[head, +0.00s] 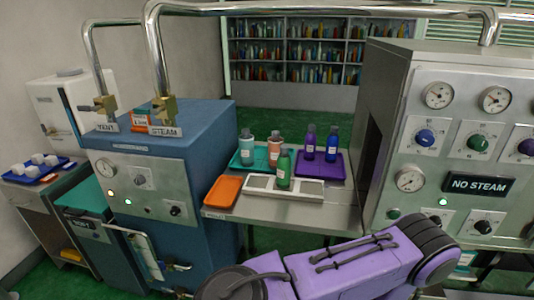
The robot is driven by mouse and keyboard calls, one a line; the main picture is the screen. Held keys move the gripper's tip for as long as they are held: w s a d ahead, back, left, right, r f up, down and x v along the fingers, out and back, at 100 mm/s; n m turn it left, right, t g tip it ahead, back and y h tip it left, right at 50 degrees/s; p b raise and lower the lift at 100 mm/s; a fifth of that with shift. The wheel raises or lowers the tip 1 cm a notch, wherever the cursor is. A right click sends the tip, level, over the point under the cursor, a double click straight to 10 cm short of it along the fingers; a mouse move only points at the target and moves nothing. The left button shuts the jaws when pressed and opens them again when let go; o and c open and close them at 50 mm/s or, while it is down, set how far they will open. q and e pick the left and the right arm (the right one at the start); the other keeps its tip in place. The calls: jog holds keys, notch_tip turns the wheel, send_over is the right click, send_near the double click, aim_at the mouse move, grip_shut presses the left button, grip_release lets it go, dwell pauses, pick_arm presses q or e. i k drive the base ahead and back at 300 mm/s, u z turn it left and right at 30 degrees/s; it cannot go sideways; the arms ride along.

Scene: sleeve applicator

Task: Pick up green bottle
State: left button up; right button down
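The green bottle (284,172) stands upright with its pale cap on a white stand (262,184) at the front of the metal table (315,213). It is in the middle of the head view, and nothing hides its front. Neither of my grippers is in view. A purple arm of mine crosses the bottom of the picture, below and in front of the table, and its gripper end does not show.
Behind the bottle, a teal tray (238,162) holds pale and orange bottles; a purple tray (338,171) holds two dark bottles. An orange tray (222,190) lies left. A blue machine (160,172) and a grey machine (455,140) flank the table, with steam pipes overhead.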

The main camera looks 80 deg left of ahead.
aim_at(284, 162)
jog(key=k, duration=0.5)
jog(key=u, duration=0.8)
